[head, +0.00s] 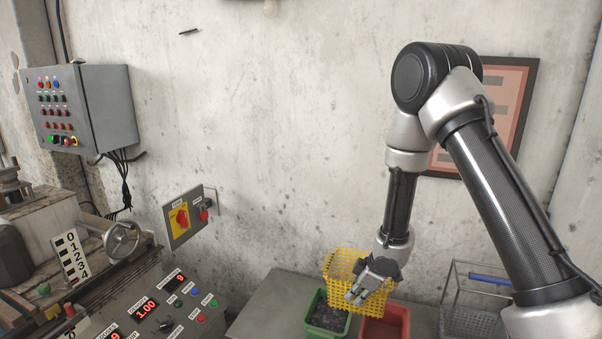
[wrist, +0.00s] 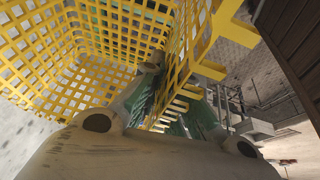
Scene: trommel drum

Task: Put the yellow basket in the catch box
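The yellow lattice basket (head: 345,264) hangs in the air, tilted, above the grey bench in the head view. My gripper (head: 357,291) is at its near side and is shut on its wall. In the wrist view the basket (wrist: 95,50) fills the upper left, with one finger inside the wall and one outside, around the wall near my gripper (wrist: 180,95). Below it stand a green box (head: 326,319) with dark lumps in it and a red box (head: 386,326), partly hidden by the basket. No label shows which is the catch box.
A wire mesh basket (head: 470,318) with a blue handle stands right of the red box. The grey bench (head: 270,310) is bare at left. A lit control panel (head: 165,310) and machine with a handwheel (head: 122,240) are at left. The concrete wall (head: 270,130) is close behind.

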